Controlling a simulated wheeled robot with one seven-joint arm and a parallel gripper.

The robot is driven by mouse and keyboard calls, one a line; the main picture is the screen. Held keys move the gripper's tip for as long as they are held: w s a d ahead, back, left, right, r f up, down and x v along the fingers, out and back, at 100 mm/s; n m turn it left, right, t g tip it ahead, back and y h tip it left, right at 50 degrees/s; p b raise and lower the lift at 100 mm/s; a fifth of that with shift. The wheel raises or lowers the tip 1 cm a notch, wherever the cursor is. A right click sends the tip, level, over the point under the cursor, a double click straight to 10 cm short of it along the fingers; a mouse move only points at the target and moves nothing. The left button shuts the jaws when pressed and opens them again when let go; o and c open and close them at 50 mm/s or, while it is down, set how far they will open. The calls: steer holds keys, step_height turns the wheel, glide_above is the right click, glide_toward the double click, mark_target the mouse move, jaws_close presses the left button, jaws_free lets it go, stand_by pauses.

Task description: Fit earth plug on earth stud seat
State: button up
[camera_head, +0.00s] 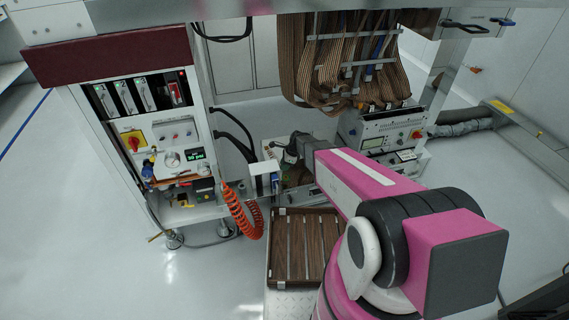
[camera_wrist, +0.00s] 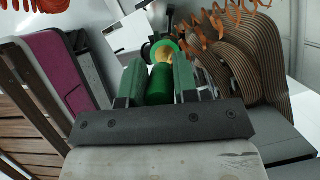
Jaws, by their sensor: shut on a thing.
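In the wrist view my gripper (camera_wrist: 158,74) is shut on the earth plug (camera_wrist: 159,88), a green cylinder between its two dark green fingers. Just beyond the plug's far end is a green ring with a gold-coloured centre, which looks like the earth stud seat (camera_wrist: 166,52). The plug points towards it and overlaps its lower edge in the picture. I cannot tell whether they touch. In the head view my gripper (camera_head: 290,158) is small and dark beside a white unit at the centre. The plug and seat cannot be made out clearly there.
A slatted brown tray (camera_head: 272,250) lies in front of my gripper. An orange coiled hose (camera_head: 238,212) hangs at the left, by the control cabinet (camera_head: 150,130). Brown ribbon cables (camera_head: 310,65) hang above, near a grey instrument (camera_head: 378,137) at the right.

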mark_target(282, 178)
steer(key=shift+f, duration=1.95)
steer(key=shift+f, duration=1.5)
steer(key=o, duration=1)
steer(key=shift+r, duration=0.15)
steer(key=v, duration=1)
steer(key=shift+r, duration=0.3)
steer(key=shift+d, duration=0.15)
steer(key=s+d+r+n+h, duration=0.2)
steer(key=s+d+r+n, duration=0.5)
steer(key=s+r+n, duration=0.2)
steer(key=s+d+r+n+h, duration=0.2)
steer(key=s+d+r+n, duration=0.6)
steer(key=r, duration=0.3)
steer(key=shift+s+d+r+n+h, duration=0.3)
steer(key=shift+s+n, duration=0.1)
steer(key=shift+s, duration=0.4)
